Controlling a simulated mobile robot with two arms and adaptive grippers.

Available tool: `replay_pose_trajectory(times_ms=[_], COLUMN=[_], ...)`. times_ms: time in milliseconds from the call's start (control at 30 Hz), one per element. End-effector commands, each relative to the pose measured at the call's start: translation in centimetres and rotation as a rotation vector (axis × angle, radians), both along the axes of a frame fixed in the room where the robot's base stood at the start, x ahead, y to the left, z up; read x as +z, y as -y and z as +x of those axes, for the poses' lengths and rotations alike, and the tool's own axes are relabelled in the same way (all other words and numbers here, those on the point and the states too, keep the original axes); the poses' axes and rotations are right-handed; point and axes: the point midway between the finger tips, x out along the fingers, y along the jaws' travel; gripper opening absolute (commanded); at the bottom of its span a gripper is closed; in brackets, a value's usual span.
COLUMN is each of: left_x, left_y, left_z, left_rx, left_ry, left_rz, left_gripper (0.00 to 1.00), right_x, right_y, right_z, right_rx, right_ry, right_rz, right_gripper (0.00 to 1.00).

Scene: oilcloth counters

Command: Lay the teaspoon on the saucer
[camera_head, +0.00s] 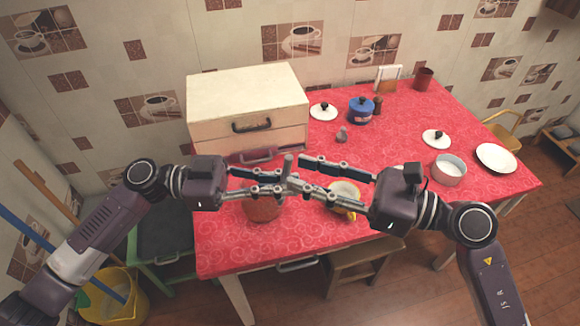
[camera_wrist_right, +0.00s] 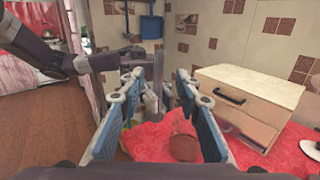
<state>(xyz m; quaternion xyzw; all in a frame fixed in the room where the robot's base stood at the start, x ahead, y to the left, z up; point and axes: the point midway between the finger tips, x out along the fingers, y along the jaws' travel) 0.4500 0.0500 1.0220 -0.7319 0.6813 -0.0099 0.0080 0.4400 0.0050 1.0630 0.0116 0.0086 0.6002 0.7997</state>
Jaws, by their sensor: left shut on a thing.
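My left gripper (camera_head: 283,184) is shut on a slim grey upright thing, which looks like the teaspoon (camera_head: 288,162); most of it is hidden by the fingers. My right gripper (camera_head: 295,171) is open, with its fingers spread around the left fingertips. In the right wrist view, the right gripper (camera_wrist_right: 153,95) also shows open, with the left gripper (camera_wrist_right: 138,85) between its fingers. A white round dish (camera_head: 496,158), the likely saucer, lies at the table's right end, bare and away from both grippers.
A reddish-brown pot (camera_head: 263,208) stands below my left gripper. A pale yellow cup (camera_head: 346,190) is partly hidden under my right gripper. A cream drawer box (camera_head: 245,100) stands behind. A saucepan (camera_head: 448,170) and a white lid (camera_head: 436,139) are left of the dish.

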Motion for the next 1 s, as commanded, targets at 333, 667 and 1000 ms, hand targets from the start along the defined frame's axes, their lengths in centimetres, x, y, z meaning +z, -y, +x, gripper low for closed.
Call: replay_pose_trajectory(times_ms=[333,667,1000], left_x=[0.0,0.0,0.0], left_y=[0.0,0.0,0.0], left_z=[0.0,0.0,0.0], left_rx=[0.0,0.0,-0.001], left_ry=[0.0,0.0,0.0], left_rz=[0.0,0.0,0.0], left_gripper=[0.0,0.0,0.0], right_x=[0.0,0.0,0.0], right_y=[-3.8,-4.0,-3.9], right_z=[1.1,1.2,1.2], right_rx=[0.001,0.0,-0.001], right_ry=[-0.001,-0.001,-0.001], right_rz=[0.0,-0.001,-0.001], right_gripper=[0.31,0.3,0.0])
